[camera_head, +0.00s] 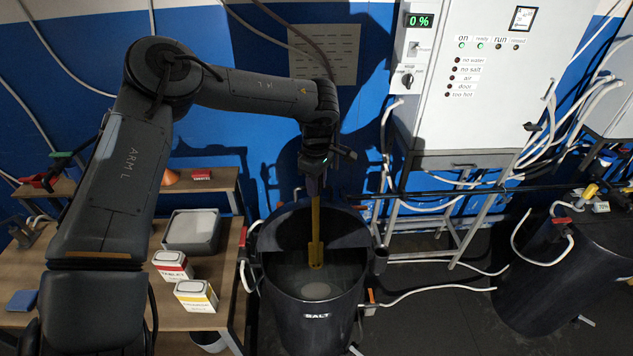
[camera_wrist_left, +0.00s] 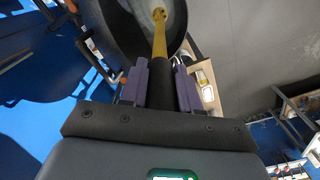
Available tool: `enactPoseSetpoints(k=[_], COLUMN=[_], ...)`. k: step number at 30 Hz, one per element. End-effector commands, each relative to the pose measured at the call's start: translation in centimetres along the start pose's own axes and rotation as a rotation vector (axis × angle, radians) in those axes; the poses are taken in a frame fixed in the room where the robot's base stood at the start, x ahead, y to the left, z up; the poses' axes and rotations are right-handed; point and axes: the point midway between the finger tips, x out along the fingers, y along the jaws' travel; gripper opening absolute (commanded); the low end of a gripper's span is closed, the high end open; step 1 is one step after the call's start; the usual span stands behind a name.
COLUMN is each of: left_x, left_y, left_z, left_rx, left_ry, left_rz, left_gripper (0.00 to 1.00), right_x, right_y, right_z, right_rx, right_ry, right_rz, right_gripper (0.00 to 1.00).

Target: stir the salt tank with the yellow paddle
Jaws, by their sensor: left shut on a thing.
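The salt tank (camera_head: 308,312) is a dark round barrel with a white "SALT" label, standing on the floor at the middle. The yellow paddle (camera_head: 316,245) hangs down into the tank's open top, close to upright. My left gripper (camera_head: 314,185) is above the tank, shut on the paddle's upper end. In the left wrist view, the two purple fingers of the gripper (camera_wrist_left: 162,88) hold the paddle's dark handle, and the yellow shaft (camera_wrist_left: 160,38) reaches away into the tank (camera_wrist_left: 125,25). A pale round patch (camera_head: 317,291) shows inside the tank below the paddle. My right gripper is not in view.
A wooden bench (camera_head: 205,318) at left holds a grey tub (camera_head: 192,231) and two small boxes (camera_head: 196,295). A white cabinet (camera_head: 480,75) with lights and a "0 %" display stands behind, right of the tank. Another dark barrel (camera_head: 545,275) is at far right. Hoses cross the floor between the barrels.

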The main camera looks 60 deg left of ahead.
Motion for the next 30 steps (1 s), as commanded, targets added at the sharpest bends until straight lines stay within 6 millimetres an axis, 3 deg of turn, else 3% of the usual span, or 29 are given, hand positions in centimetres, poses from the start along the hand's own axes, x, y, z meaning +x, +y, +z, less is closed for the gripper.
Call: enactPoseSetpoints(k=[30], left_x=[8.2], left_y=[0.0], left_z=[0.0], left_rx=[0.001], left_ry=[0.0], left_rz=[0.001], left_gripper=[0.0], right_x=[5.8], right_y=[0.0], right_z=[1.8], right_rx=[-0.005], right_ry=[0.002], right_rz=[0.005], right_gripper=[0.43])
